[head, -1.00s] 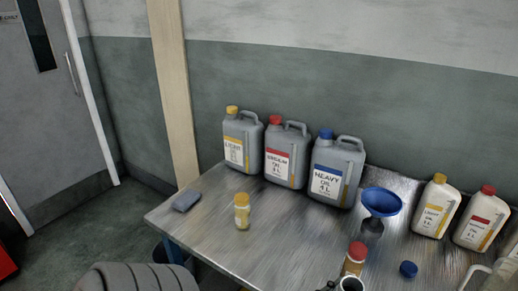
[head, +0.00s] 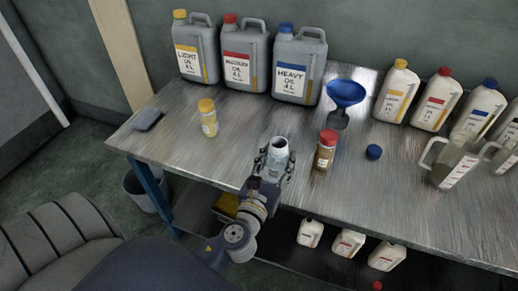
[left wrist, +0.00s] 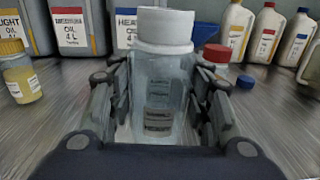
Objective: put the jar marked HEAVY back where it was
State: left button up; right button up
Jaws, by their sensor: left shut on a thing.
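My left gripper (head: 275,172) is shut on a clear jar with an open, uncapped white neck (head: 279,146). The jar also shows upright between the fingers in the left wrist view (left wrist: 160,75). It looks empty, its label is too blurred to read, and I cannot tell if its base touches the table. A loose blue cap (head: 374,152) lies on the table to the right. A red-capped jar (head: 325,152) stands just right of the held jar. A yellow-capped jar (head: 208,118) stands further left. My right gripper is not in view.
Grey cans of light, medium and heavy oil (head: 299,65) stand at the back. A blue funnel (head: 346,93), several white bottles (head: 437,100) and a clear jug (head: 453,163) are to the right. A grey sponge-like block (head: 147,119) lies left. Table between the yellow-capped and held jars is clear.

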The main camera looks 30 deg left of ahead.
pick_arm(q)
jog(key=shift+n, duration=0.3)
jog(key=w+a+f, duration=0.1)
jog(key=w+a, duration=0.7)
jog(key=w+a+f, duration=0.1)
jog(key=w+a, duration=0.3)
jog(key=a, duration=0.1)
jog(key=shift+f, duration=0.3)
notch_tip(320, 180, down, 3)
jog(key=shift+f+y+b, duration=0.1)
jog(key=shift+y+b, duration=0.2)
jog(key=shift+b, duration=0.4)
jog(key=shift+f, duration=0.2)
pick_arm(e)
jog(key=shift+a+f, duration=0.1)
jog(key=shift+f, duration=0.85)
pick_arm(q)
jog(key=shift+f, duration=0.1)
jog(key=o, duration=1.2)
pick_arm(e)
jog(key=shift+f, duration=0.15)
